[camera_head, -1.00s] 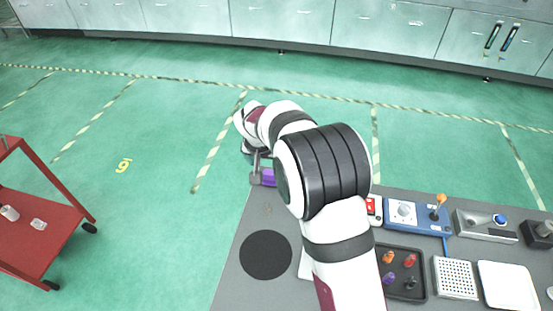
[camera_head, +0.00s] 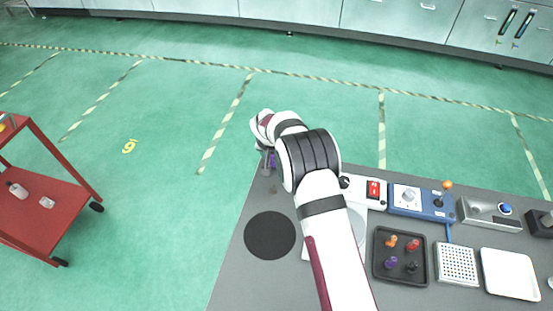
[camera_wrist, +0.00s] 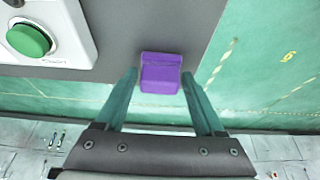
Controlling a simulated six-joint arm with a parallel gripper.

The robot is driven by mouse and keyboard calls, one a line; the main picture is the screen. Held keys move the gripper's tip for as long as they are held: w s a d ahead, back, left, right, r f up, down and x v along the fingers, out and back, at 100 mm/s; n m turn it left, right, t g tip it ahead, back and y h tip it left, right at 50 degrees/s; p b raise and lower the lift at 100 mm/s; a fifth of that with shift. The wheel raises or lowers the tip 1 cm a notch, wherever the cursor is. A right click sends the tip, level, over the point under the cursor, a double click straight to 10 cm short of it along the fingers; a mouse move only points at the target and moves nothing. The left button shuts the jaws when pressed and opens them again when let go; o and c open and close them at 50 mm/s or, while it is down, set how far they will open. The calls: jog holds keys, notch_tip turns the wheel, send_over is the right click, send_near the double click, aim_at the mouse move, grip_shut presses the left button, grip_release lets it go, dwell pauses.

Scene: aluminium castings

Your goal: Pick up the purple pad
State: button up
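The purple pad (camera_wrist: 161,79) is a small block at the edge of the grey table. In the wrist view it lies between the two fingertips of my gripper (camera_wrist: 159,74), with a gap on each side. The fingers are spread open and do not visibly touch it. In the head view only a sliver of the purple pad (camera_head: 273,160) shows beside my gripper (camera_head: 267,162) at the table's far left corner. My arm hides the rest. I cannot tell how far the fingertips are above the table.
A white box with a green button (camera_wrist: 28,40) stands near the pad. A black disc (camera_head: 270,236) lies on the grey table (camera_head: 228,285). Control boxes, a dark tray (camera_head: 378,270) with coloured pegs and a white tray (camera_head: 510,275) fill the right side. A red cart (camera_head: 60,225) stands left.

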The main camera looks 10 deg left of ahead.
jog(key=c, duration=0.9)
jog(key=shift+r, duration=0.1)
jog(key=shift+r, duration=0.35)
jog(key=r, duration=0.2)
jog(key=d+r, duration=0.1)
jog(key=r, duration=0.1)
jog(key=shift+d, duration=0.1)
jog(key=d+r, duration=0.2)
jog(key=d, duration=0.1)
jog(key=d+r, duration=0.2)
jog(key=d, duration=0.2)
jog(key=s+d+r, duration=0.1)
jog(key=d+r, duration=0.1)
jog(key=d, duration=0.1)
jog(key=shift+s+d, duration=0.1)
jog(key=shift+d, duration=0.15)
